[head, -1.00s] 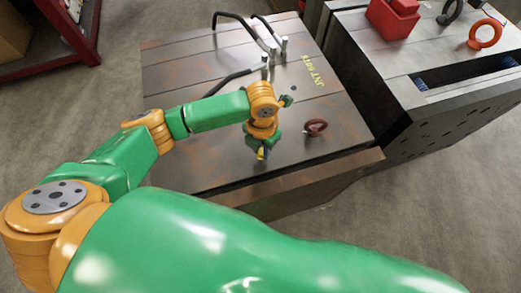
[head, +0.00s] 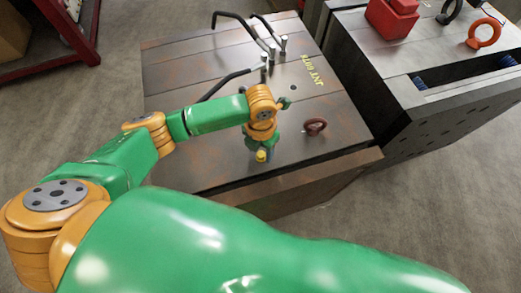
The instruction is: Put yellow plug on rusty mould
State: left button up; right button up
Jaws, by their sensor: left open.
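The rusty mould (head: 205,170) is a wide dark block with rust-brown patches and yellow lettering on its top. My left arm reaches over it from the left. My left gripper (head: 261,153) points down over the front part of the mould's top and is open. The yellow plug (head: 261,156) shows as a small yellow piece right at the gripper's tip. It looks upright on or just above the mould's top; I cannot tell whether the fingers touch it. My right gripper is not in view.
A second grey mould (head: 375,65) to the right bears a red block (head: 391,17) and an orange ring (head: 484,34). A red rack (head: 80,45) stands far left.

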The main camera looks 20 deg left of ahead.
aim_at(260, 155)
pick_arm(q)
notch_tip(260, 155, up, 11)
dwell(0.5)
